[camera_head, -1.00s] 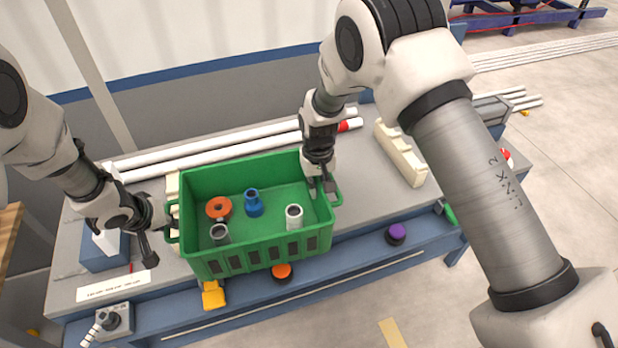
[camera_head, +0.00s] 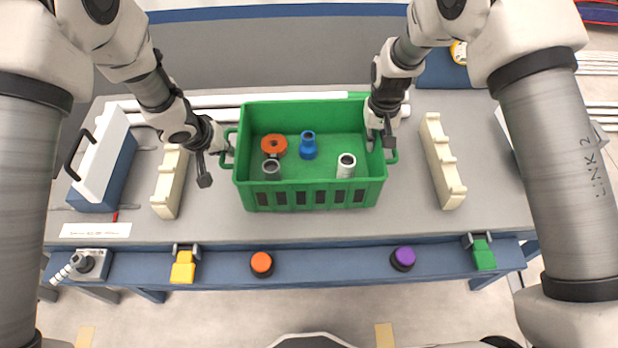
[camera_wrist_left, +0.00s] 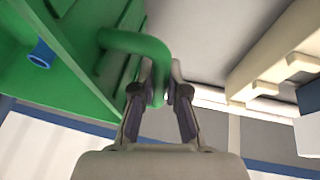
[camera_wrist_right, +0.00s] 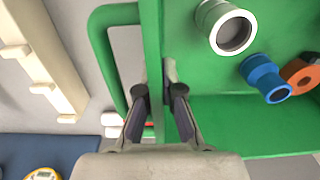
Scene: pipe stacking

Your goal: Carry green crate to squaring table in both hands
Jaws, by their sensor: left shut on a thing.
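The green crate (camera_head: 311,196) is over the middle of the grey table (camera_head: 300,229), upright, between two cream notched blocks. I cannot tell whether its base touches the tabletop. It holds an orange flanged ring (camera_head: 274,146), a blue fitting (camera_head: 308,147), a dark grey fitting (camera_head: 271,169) and a light grey fitting (camera_head: 346,166). My left gripper (camera_wrist_left: 158,95) is shut on the crate's left handle (camera_wrist_left: 132,41). My right gripper (camera_wrist_right: 157,90) has its fingers on both sides of the crate's right end wall, beside the right handle (camera_wrist_right: 100,50), and appears shut on that wall.
Cream notched blocks stand left (camera_head: 168,187) and right (camera_head: 443,165) of the crate. A blue-and-white box (camera_head: 105,165) stands at the far left. White pipes lie behind the crate. Orange (camera_head: 262,263) and purple (camera_head: 403,257) buttons line the front rail. A bare strip lies before the crate.

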